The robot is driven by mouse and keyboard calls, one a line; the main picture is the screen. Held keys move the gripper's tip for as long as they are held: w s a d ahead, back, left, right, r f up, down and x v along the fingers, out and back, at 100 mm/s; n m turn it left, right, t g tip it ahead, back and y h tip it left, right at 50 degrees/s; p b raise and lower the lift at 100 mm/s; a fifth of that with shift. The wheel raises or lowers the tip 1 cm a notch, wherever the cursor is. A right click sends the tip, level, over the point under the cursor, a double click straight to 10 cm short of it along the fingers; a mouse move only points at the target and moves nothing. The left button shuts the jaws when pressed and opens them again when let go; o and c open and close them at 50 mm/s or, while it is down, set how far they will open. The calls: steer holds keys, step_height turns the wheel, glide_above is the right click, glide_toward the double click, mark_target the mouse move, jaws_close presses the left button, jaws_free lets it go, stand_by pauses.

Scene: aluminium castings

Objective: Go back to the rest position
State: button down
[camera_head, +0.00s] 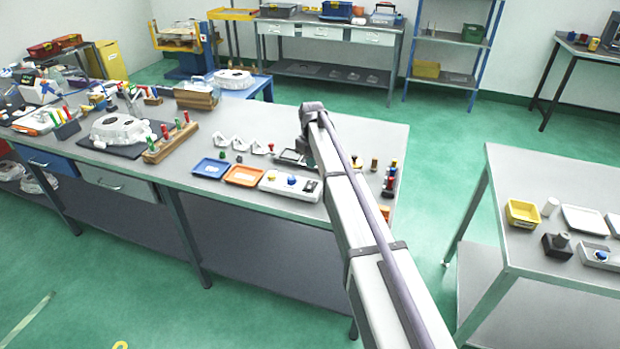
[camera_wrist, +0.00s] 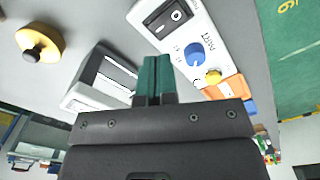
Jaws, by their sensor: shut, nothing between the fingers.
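My gripper (camera_wrist: 157,68) shows in the wrist view as two dark green fingers pressed together, with nothing between them. It is over the workbench, between a white control box (camera_wrist: 222,45) and a grey tray-like thing (camera_wrist: 98,82). I cannot tell how high the fingertips are above the bench. The control box has a black rocker switch, a blue knob and a yellow button. In the head view my arm reaches over the right part of the long workbench (camera_head: 225,222), and its links hide the gripper there.
A blue tray (camera_head: 210,168) and an orange tray (camera_head: 245,175) lie left of the control box. A casting (camera_head: 124,130) sits on a dark mat further left. Small pegs (camera_head: 390,180) stand near the bench's right end. Green floor separates this bench from another table (camera_head: 560,200) at right.

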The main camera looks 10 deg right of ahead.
steer(key=shift+r, duration=0.1)
stand_by(0.3)
steer(key=s+m, duration=0.6)
steer(key=s, duration=3.1)
steer(key=shift+s, duration=0.3)
